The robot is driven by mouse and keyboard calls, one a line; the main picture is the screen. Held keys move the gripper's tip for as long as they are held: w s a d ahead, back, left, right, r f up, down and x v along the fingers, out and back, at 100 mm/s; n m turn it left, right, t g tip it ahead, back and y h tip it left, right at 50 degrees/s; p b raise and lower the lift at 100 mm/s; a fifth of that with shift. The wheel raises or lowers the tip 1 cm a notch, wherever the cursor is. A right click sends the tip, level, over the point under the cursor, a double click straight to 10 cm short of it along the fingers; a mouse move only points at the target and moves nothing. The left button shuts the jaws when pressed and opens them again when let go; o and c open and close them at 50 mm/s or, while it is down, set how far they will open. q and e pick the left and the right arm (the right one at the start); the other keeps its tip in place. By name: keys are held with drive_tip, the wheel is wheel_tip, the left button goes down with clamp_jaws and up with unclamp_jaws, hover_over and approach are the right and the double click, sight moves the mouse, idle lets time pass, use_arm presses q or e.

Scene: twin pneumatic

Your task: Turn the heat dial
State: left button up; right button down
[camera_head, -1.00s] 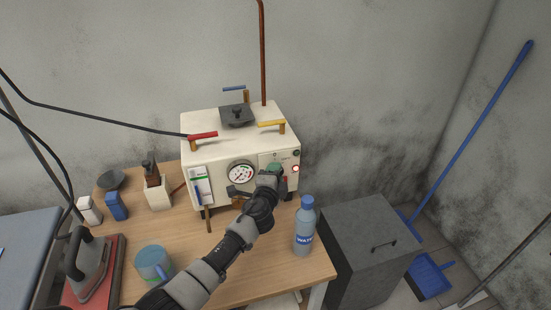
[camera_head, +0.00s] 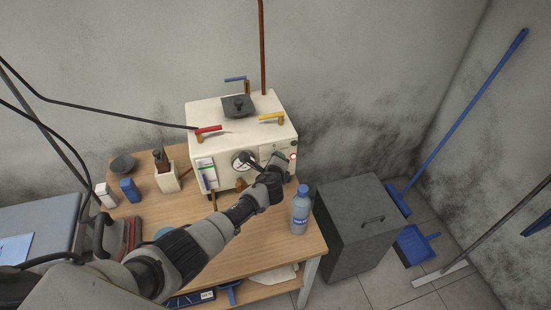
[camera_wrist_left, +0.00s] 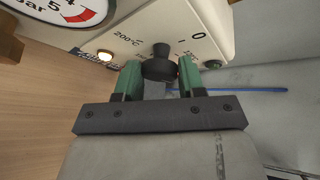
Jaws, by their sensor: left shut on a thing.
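The heat dial (camera_wrist_left: 160,65) is a black knob on the white front panel of the steam unit (camera_head: 238,131), beside printed marks "200°C" and "0". My left gripper (camera_wrist_left: 160,78) has its two green fingers on either side of the dial and is shut on it. In the head view my left gripper (camera_head: 279,163) is at the lower right of the unit's front and hides the dial. A round pressure gauge (camera_head: 243,160) is just left of the gripper; part of it also shows in the left wrist view (camera_wrist_left: 65,10). My right gripper is not in view.
A water bottle (camera_head: 300,212) stands close to the right of my left arm on the wooden table (camera_head: 280,250). A grey cabinet (camera_head: 350,245) is at the right. An iron (camera_head: 108,240) sits at the left.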

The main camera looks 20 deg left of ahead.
use_arm(q)
drive_tip(key=shift+f, duration=0.1)
idle(0.4)
drive_tip(key=o, duration=0.9)
drive_tip(key=v, duration=1.1)
drive_tip(key=shift+w+b, duration=0.1)
drive_tip(key=shift+b, duration=0.2)
